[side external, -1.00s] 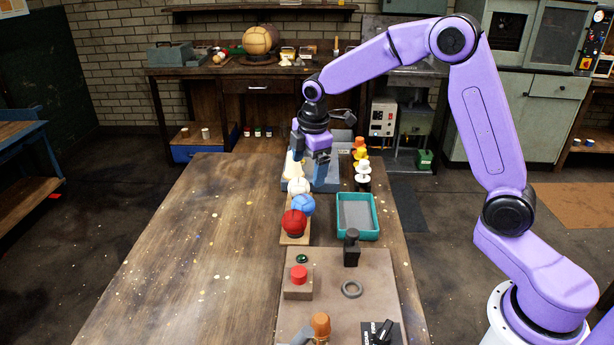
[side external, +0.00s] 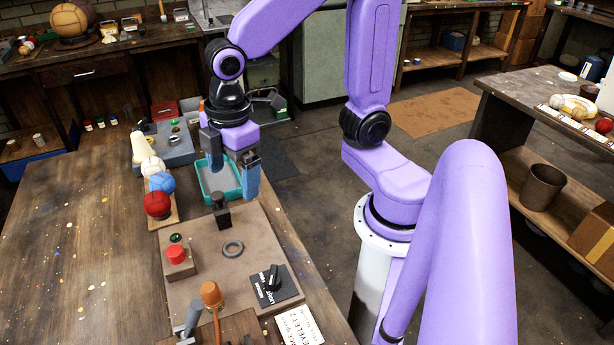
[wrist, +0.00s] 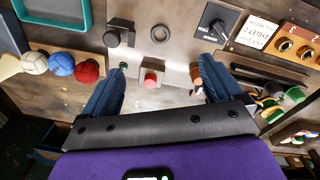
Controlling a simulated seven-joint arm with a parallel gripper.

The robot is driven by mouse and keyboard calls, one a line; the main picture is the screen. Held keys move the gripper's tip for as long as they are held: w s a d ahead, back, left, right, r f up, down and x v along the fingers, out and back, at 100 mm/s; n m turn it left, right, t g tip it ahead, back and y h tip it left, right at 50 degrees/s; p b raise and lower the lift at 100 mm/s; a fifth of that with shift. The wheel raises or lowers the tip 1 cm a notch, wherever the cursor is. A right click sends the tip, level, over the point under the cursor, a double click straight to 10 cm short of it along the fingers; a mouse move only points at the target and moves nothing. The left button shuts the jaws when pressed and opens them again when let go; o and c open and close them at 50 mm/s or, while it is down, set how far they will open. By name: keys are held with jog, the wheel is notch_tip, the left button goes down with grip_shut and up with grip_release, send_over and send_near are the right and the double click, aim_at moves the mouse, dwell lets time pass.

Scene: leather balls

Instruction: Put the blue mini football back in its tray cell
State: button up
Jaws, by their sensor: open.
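The blue mini football (side external: 162,183) sits between a white ball (side external: 153,167) and a red ball (side external: 157,204) on a narrow wooden board (side external: 174,214). In the wrist view the blue ball (wrist: 61,64) is at the left, outside my jaws. An open teal tray (side external: 232,196) stands to its right and looks empty where visible; I see no divided cells in it. My gripper (side external: 233,183) is open and empty, over or in front of the teal tray, right of the balls. In the wrist view my gripper (wrist: 160,85) has nothing between its fingers.
A black upright knob (side external: 220,212) stands near the tray's front. A panel (side external: 215,260) carries a red button (side external: 176,253), a grey ring (side external: 232,248) and a rotary switch (side external: 271,279). A grey-blue fixture (side external: 175,148) stands behind the balls. The table's left side is clear.

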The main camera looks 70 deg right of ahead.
jog(key=s+d+f+m, duration=0.1)
jog(key=s+d, duration=0.3)
jog(key=s, duration=0.8)
jog(key=shift+s+d+f+g, duration=0.15)
jog(key=shift+s+f+g, duration=0.05)
jog(key=shift+g, duration=0.2)
dwell(0.3)
